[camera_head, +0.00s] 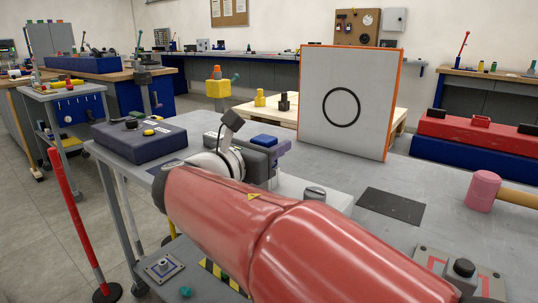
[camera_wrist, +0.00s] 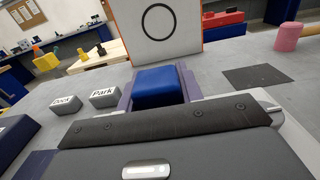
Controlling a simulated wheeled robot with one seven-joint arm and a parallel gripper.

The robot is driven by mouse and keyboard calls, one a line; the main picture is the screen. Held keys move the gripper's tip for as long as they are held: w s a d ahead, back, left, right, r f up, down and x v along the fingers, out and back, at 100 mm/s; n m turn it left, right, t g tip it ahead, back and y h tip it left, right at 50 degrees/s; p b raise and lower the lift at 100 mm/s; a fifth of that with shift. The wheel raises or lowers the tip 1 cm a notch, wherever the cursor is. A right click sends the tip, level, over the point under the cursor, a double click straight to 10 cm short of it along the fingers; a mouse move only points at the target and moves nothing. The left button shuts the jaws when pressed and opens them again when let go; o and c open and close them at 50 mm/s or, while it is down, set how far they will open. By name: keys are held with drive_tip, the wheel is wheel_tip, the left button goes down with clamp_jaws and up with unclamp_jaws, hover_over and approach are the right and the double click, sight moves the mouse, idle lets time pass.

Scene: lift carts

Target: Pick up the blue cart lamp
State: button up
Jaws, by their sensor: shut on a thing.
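The blue cart lamp (camera_wrist: 158,86) is a blue block between the two purple fingers of my gripper (camera_wrist: 157,80) in the wrist view. My gripper is shut on it, with a finger against each side. In the head view the lamp's blue top (camera_head: 263,140) shows just past the grey gripper body, beside a purple finger. My red arm covers much of the cart below. The lamp's lower part is hidden, so I cannot tell whether it touches the surface.
A white board with a black circle (camera_head: 343,108) stands behind the gripper. A dark blue box (camera_head: 140,143) is at left. Blocks labelled Dock (camera_wrist: 66,106) and Park (camera_wrist: 104,97) lie left of the gripper. A pink mallet (camera_head: 483,190) lies at right.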

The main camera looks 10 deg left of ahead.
drive_tip(key=shift+c, duration=1)
drive_tip(key=shift+r, duration=0.1)
wheel_tip(320, 180, up, 20)
drive_tip(key=p, duration=0.2)
